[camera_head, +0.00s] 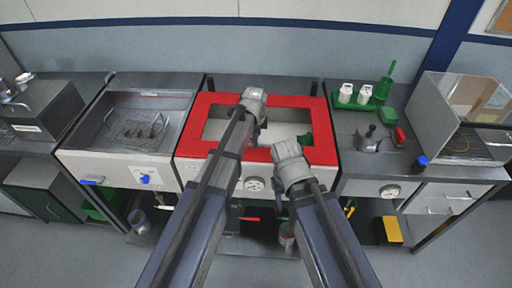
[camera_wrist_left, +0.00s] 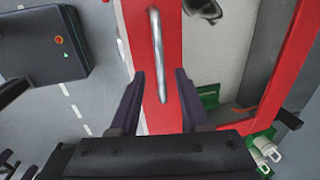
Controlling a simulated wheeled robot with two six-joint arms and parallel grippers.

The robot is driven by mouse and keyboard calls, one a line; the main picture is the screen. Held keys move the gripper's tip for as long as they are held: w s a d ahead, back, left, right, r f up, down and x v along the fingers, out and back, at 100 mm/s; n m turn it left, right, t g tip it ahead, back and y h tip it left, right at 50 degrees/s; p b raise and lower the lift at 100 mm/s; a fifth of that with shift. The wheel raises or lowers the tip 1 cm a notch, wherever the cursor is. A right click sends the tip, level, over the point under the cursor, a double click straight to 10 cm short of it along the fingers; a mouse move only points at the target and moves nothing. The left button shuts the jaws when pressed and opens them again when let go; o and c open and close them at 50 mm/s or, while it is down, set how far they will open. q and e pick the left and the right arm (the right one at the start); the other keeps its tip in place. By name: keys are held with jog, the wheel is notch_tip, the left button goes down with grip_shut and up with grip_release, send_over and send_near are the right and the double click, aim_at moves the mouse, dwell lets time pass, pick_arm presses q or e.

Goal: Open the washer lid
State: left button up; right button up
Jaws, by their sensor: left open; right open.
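The washer lid (camera_head: 319,125) is a red frame around a window, lying flat over the middle unit in the head view. In the left wrist view its red frame (camera_wrist_left: 144,32) carries a silver bar handle (camera_wrist_left: 155,40). My left gripper (camera_wrist_left: 160,84) is open, with its two fingers either side of the handle's line; I cannot tell whether they touch it. In the head view my left gripper (camera_head: 260,120) is over the lid, its fingertips hardly visible. My right gripper (camera_head: 280,190) is open and empty at the unit's front edge. The handle is hidden there by my arms.
An open metal basin (camera_head: 95,125) stands left of the washer. On the right are a green rack with white bottles (camera_head: 346,93), a grey pot (camera_head: 368,138) and a clear-walled box (camera_head: 447,90). A gauge (camera_head: 254,184) sits on the washer's front.

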pick_arm(q)
jog(key=shift+w+f+b, duration=0.15)
jog(key=shift+f+b, duration=0.3)
jog(key=shift+f, duration=0.25)
jog(key=shift+w+f+b, duration=0.15)
jog(key=shift+f+b, duration=0.25)
jog(key=shift+f, duration=0.3)
pick_arm(e)
notch_tip(320, 180, down, 3)
jog(key=shift+r, duration=0.15)
pick_arm(q)
jog(key=shift+r, duration=0.1)
grip_shut()
